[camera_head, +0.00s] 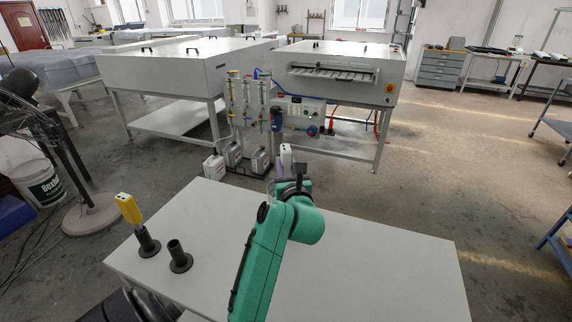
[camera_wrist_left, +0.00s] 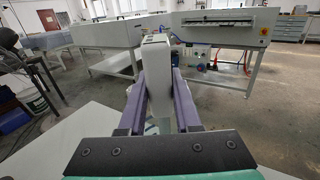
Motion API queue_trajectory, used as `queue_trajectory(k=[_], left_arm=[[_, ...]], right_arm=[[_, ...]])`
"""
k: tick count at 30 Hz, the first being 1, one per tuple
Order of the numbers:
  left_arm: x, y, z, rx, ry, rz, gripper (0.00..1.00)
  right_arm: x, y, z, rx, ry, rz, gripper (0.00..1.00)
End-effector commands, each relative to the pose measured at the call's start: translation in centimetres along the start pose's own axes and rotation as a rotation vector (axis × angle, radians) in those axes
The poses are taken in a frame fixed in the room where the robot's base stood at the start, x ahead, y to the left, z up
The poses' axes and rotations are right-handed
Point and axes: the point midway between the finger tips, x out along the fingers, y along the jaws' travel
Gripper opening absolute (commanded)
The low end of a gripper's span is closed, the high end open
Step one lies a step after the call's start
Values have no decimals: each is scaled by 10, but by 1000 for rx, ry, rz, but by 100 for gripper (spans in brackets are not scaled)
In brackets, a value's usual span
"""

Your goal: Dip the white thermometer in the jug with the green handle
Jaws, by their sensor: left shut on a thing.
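The white thermometer (camera_head: 286,156) stands upright in my left gripper (camera_head: 289,172), beyond the far edge of the grey table (camera_head: 370,260). In the left wrist view the white thermometer (camera_wrist_left: 157,72) is pinched between the two purple fingers of my left gripper (camera_wrist_left: 158,82). Its lower end is hidden by the gripper and arm. Pale containers (camera_head: 232,154) stand on the floor at the foot of the tube panel. I cannot make out a green handle on any of them. My right gripper is out of view.
A yellow thermometer (camera_head: 129,208) stands in a black holder (camera_head: 148,242) on the table. An empty black holder (camera_head: 180,260) is beside it. The table's right part is clear. Grey processor machines (camera_head: 340,62) stand behind; a white bucket (camera_head: 38,180) is at left.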

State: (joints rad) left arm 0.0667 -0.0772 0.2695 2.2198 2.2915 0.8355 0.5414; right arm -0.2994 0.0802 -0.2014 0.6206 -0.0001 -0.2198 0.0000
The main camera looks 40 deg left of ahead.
Motion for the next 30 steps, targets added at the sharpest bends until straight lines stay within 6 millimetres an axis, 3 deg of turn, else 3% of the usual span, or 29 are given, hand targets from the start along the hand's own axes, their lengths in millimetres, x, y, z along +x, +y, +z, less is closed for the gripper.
queue_trajectory(k=[1,16,22,30], left_arm=[[0,0,-10,0,-1,0,0],[0,0,-59,0,-1,0,0],[0,0,-71,1,1,0,0],[0,0,-72,0,0,0,0]], right_arm=[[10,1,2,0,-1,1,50],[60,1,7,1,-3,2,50],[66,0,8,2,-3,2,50],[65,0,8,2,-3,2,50]])
